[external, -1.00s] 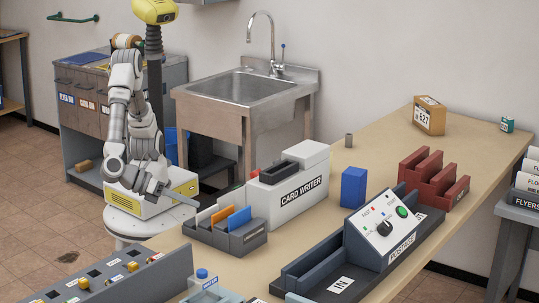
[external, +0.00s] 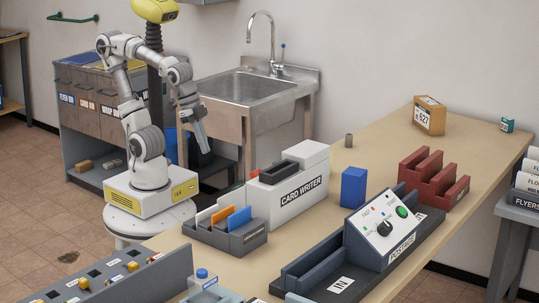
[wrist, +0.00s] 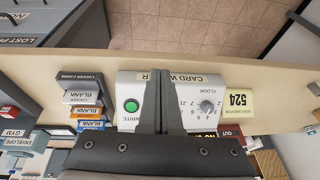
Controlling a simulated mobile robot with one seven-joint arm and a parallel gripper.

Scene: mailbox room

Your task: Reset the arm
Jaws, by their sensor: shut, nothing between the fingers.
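My arm (external: 165,85) is raised and bent over its white and yellow base in the external view. My gripper (external: 203,140) hangs downward in front of the sink, above and left of the card writer. Its two dark fingers (wrist: 160,100) are together in the wrist view, with nothing between them. They cover the middle of the card writer (wrist: 195,107) in that view.
The table (external: 360,160) carries the card writer (external: 290,180), a card tray (external: 225,232), a blue box (external: 353,187), a postage machine (external: 383,228) and a red rack (external: 435,180). The sink (external: 247,88) and a drawer cabinet (external: 90,105) stand behind my arm.

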